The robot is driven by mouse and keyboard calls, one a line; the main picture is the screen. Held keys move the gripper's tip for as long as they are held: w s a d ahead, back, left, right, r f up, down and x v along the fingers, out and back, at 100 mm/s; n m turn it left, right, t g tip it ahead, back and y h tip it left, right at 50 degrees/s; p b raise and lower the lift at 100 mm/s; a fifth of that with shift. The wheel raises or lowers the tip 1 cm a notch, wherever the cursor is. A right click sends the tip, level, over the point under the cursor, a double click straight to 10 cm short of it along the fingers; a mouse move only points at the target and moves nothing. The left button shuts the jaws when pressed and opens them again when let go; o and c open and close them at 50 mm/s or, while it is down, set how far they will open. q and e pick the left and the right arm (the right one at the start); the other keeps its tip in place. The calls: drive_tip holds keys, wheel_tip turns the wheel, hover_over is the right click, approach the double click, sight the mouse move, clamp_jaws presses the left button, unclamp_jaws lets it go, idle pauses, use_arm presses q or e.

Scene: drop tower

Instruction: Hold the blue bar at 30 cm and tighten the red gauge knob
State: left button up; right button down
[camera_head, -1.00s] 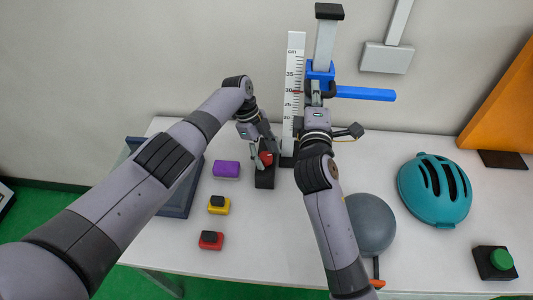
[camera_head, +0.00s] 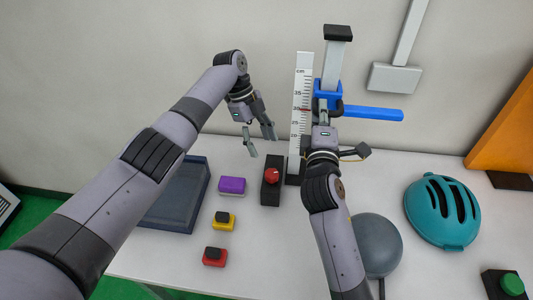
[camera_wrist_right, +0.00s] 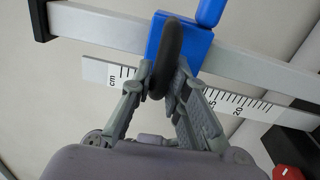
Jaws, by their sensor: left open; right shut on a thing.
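The blue bar (camera_head: 372,114) sticks out to the right from a blue collar (camera_head: 327,95) on the grey post. The white cm ruler (camera_head: 300,110) stands to its left, with a red mark near 30; the collar is close to that height. My right gripper (camera_head: 324,119) is shut on the black handle (camera_wrist_right: 165,58) of the blue collar, seen between its fingers (camera_wrist_right: 160,82) in the right wrist view. The red knob (camera_head: 272,176) sits on a black block (camera_head: 271,193) at the ruler's foot. My left gripper (camera_head: 263,147) is open and empty, above and left of the knob, apart from it.
A purple block (camera_head: 232,185), a yellow button box (camera_head: 223,220) and a red one (camera_head: 215,257) lie left of the knob, near a dark tray (camera_head: 178,208). A grey dome (camera_head: 375,245), teal helmet (camera_head: 442,212) and green button (camera_head: 511,285) are at right.

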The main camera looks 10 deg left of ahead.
use_arm(q)
drive_tip(key=shift+a+r, duration=0.15)
drive_tip(key=shift+r, duration=0.25)
use_arm(e)
drive_tip(key=shift+a+r, duration=0.2)
drive_tip(key=shift+a, duration=0.1)
